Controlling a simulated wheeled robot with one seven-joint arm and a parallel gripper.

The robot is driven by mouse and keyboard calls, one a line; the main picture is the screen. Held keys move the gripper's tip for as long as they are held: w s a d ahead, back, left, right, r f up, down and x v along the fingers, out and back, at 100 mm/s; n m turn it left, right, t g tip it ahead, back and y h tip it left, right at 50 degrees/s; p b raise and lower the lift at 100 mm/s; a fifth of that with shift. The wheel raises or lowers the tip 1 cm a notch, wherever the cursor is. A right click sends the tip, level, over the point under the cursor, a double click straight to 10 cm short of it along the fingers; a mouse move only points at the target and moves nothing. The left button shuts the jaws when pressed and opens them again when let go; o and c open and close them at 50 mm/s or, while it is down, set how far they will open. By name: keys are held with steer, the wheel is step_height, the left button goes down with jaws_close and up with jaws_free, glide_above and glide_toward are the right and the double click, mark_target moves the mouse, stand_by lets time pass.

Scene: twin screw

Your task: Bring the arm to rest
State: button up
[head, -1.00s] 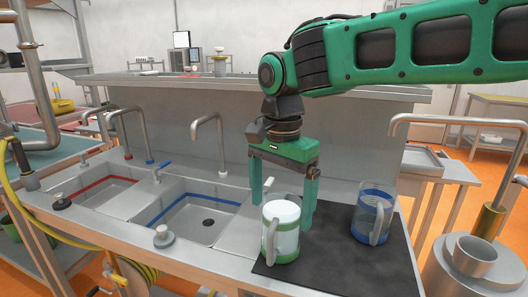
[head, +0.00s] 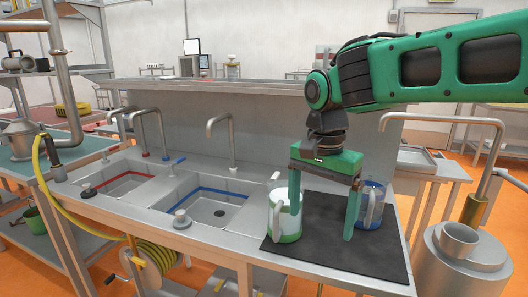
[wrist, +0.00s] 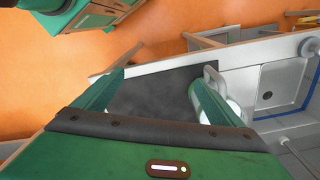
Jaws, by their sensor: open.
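My gripper (head: 322,238) hangs over the black mat (head: 325,263) with its two green fingers spread apart and nothing visible between them. A mug with green bands and a white top (head: 284,222) stands upright at the mat's left; my left finger overlaps its right side in the head view, and I cannot tell whether they touch. A blue-banded mug (head: 376,207) stands behind my right finger, partly hidden. In the wrist view, my gripper (wrist: 158,85) is open above the mat (wrist: 155,95), with the green-banded mug (wrist: 201,98) partly behind one finger.
Two sink basins, one with a red band (head: 126,181) and one with a blue band (head: 215,197), lie to the left. A tall faucet (head: 233,145) stands behind. A metal cylinder unit (head: 465,262) is at the right. The front of the mat is bare.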

steer(key=s+d+f, duration=0.2)
steer(key=s+d, duration=0.2)
steer(key=d, duration=0.4)
steer(key=s+d+f, duration=0.3)
steer(key=s+d, duration=0.1)
steer(key=d, duration=0.5)
steer(key=s+d+f, duration=0.2)
steer(key=s+d, duration=0.2)
steer(key=d, duration=0.4)
steer(key=s+d+f+n, duration=0.1)
steer(key=s+d+f, duration=0.3)
steer(key=s, duration=0.4)
steer(key=shift+d+f+n, duration=0.15)
steer(key=shift+f+n, duration=0.05)
steer(key=shift+n, duration=0.2)
